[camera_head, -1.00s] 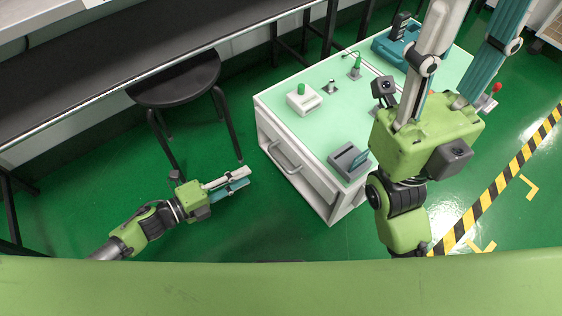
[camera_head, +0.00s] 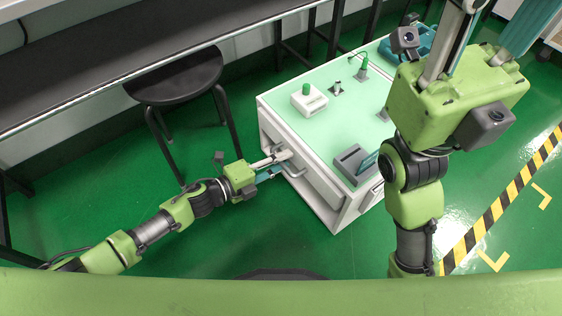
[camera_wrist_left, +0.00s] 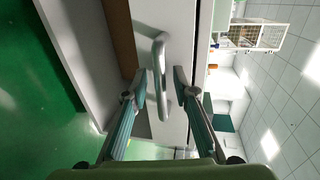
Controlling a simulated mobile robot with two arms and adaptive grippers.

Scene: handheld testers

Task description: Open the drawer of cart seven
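The white cart (camera_head: 335,212) with a pale green top stands right of centre in the head view; I can read no number on it. Its drawer front (camera_head: 312,187) faces my left arm and looks closed. The metal bar handle (camera_wrist_left: 161,80) shows in the left wrist view. My left gripper (camera_head: 285,163) is at the handle. In the wrist view its fingers are open, one on each side of the handle bar, with small gaps visible. My right gripper (camera_head: 488,30) is raised above the cart's right side, its fingers spread and empty, tips cut off by the frame.
On the cart top are a white box with a green button (camera_head: 308,99), a grey device (camera_head: 355,162) and a teal tester (camera_head: 398,50). Green floor in front is clear.

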